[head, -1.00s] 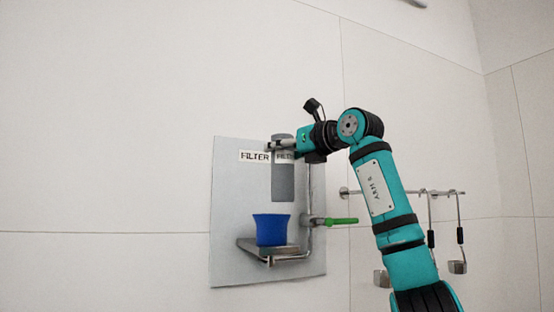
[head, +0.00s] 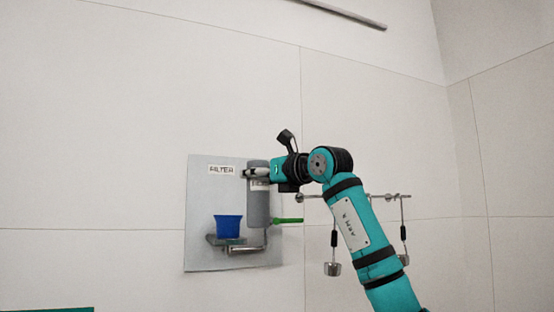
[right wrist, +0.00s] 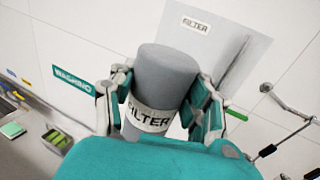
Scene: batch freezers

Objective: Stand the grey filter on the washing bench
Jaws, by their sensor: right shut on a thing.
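The grey filter (head: 258,207) is an upright cylinder with a white FILTER label. My right gripper (head: 256,174) is shut around its upper part and holds it in front of the wall panel, right of the blue cup. In the right wrist view the filter (right wrist: 163,85) sits between both fingers of my right gripper (right wrist: 160,105), its label facing the camera. The washing bench (right wrist: 35,150) shows at the lower left of the right wrist view, below a green WASHING sign (right wrist: 73,81). My left gripper is not in view.
Ladles (head: 333,268) hang from a rail at right. A green sponge (right wrist: 13,130) lies on the bench.

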